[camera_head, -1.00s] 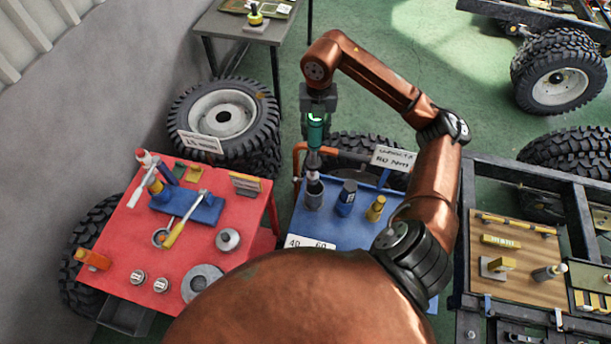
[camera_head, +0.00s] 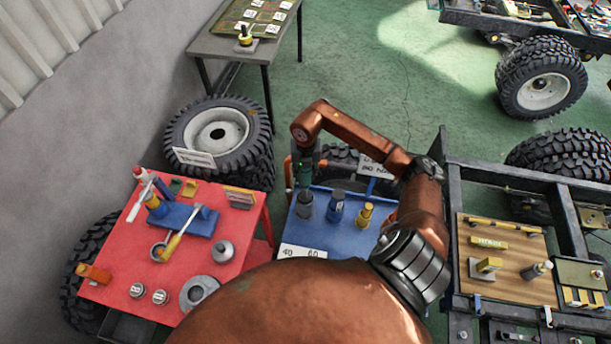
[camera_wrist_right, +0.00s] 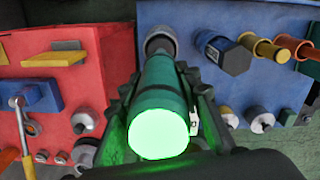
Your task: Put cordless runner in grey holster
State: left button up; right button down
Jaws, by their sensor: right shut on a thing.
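The cordless runner is a teal cylinder (camera_wrist_right: 160,82) with a glowing green end, held upright in the wrist view; in the head view only a little of it shows under the gripper. My right gripper (camera_head: 305,172) is shut on the runner, with dark fingers on both sides of it. The grey holster (camera_head: 305,211) is a cup on the blue table, directly below the gripper. It also shows at the far end of the runner in the wrist view (camera_wrist_right: 159,33). The runner's lower end meets the holster's mouth; how deep it sits is hidden. My left gripper is out of view.
A blue holster (camera_head: 336,208) and a yellow holster (camera_head: 364,217) stand to the right on the blue table (camera_head: 340,244). A red table (camera_head: 125,262) with tools is at the left. A chassis frame (camera_head: 462,240) with a wooden board (camera_head: 515,265) is at the right.

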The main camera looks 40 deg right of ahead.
jog(key=shift+w+f, duration=0.25)
jog(key=shift+f, duration=0.35)
jog(key=shift+w+f, duration=0.1)
jog(key=shift+f, duration=0.15)
jog(key=shift+s, duration=0.25)
jog(key=c, duration=1.9)
grip_release()
jog(key=shift+f, duration=0.15)
jog(key=o, duration=0.5)
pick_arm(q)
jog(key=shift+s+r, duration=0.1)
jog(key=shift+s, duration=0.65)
